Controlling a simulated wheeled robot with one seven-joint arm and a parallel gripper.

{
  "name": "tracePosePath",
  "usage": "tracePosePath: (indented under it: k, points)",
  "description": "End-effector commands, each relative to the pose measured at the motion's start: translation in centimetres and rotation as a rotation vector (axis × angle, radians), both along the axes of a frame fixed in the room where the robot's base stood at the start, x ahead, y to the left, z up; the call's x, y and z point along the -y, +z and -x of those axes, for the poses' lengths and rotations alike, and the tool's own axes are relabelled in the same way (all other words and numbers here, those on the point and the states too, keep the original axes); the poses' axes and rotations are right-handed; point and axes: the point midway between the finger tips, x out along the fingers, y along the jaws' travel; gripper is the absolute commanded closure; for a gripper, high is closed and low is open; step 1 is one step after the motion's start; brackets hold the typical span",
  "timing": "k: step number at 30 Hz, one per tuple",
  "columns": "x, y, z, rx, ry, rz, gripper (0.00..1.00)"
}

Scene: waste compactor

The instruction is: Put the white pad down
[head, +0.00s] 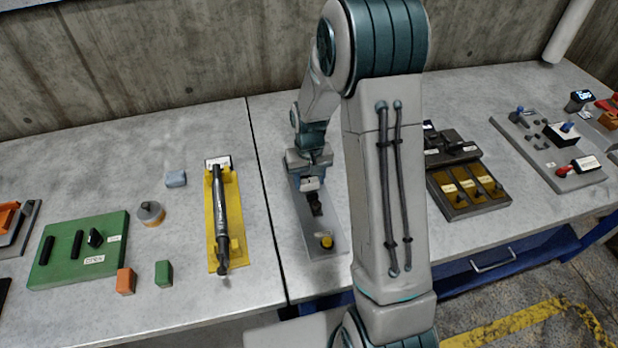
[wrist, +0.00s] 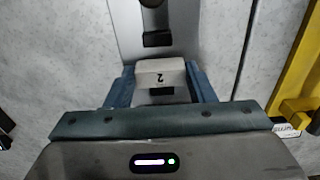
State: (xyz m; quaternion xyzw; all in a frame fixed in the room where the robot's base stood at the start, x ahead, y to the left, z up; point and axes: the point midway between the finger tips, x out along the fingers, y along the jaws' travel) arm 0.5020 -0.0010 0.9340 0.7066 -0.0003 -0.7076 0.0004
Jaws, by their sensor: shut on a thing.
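The white pad (wrist: 160,70) carries a dark "2", upside down in the wrist view. It sits between the two blue-grey fingers of my gripper (head: 311,180), which is shut on it. In the head view the pad shows as a small pale block (head: 311,184) under the fingers. My gripper is over the far part of a long grey plate (head: 322,225). I cannot tell whether the pad touches the plate.
A yellow holder (head: 234,210) with a dark rod-like tool (head: 220,215) lies left of the plate. Further left are a grey-orange round piece (head: 150,213), a blue-grey block (head: 175,178) and a green board (head: 80,262). A brown tray (head: 468,190) lies right of my arm.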

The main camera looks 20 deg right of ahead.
Motion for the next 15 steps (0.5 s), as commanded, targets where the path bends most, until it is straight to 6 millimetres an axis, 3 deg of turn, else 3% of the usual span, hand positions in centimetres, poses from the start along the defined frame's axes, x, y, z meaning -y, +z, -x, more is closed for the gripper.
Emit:
tracePosePath:
  k: [14,15]
  points:
    - [0.03,-1.30,0.01,0.001,0.000,0.000,0.73]
    - [0.03,-1.31,0.01,0.001,0.000,0.000,0.48]
